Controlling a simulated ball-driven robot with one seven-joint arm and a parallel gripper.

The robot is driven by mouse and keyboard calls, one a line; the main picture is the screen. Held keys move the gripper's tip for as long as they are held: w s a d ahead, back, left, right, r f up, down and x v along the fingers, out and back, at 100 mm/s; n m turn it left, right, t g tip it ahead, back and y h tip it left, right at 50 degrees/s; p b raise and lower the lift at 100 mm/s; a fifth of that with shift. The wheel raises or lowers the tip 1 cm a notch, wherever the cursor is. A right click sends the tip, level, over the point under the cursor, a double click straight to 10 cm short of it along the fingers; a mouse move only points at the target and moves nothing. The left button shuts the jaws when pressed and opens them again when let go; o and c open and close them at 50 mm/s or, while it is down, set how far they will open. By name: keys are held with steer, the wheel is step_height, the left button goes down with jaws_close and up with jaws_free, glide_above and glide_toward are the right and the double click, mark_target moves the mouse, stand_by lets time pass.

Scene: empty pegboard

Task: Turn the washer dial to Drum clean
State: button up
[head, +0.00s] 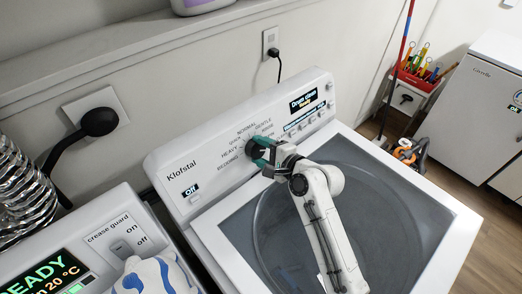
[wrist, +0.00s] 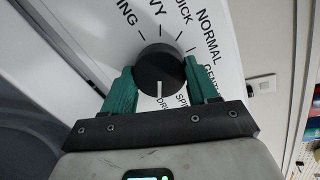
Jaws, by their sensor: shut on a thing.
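The white Klofstal washer (head: 182,165) has a control panel with a round black dial (wrist: 160,68) ringed by printed cycle names. My gripper (wrist: 162,85) has its two green fingers on opposite sides of the dial, shut on it. The dial's white mark points down in the wrist view, near a label beginning "DR" that is partly hidden by my gripper. In the head view my gripper (head: 262,152) covers most of the dial. The washer's display (head: 303,100) reads "Drum clean", with a smaller yellow line below. A small screen (head: 191,190) on the panel reads "Off".
A row of buttons (head: 305,122) lies below the display. The glass lid (head: 370,190) is under my arm. At the left stands another appliance with a "READY" screen (head: 45,275) and a crease guard switch (head: 122,249). A black plug (head: 100,121) is on the wall.

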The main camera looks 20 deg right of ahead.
steer(key=shift+d+f, duration=0.1)
steer(key=o, duration=1.1)
steer(key=shift+c, duration=0.2)
steer(key=b+v, duration=0.2)
steer(key=v, duration=0.8)
steer(key=shift+s, duration=0.35)
steer(key=shift+d, duration=0.15)
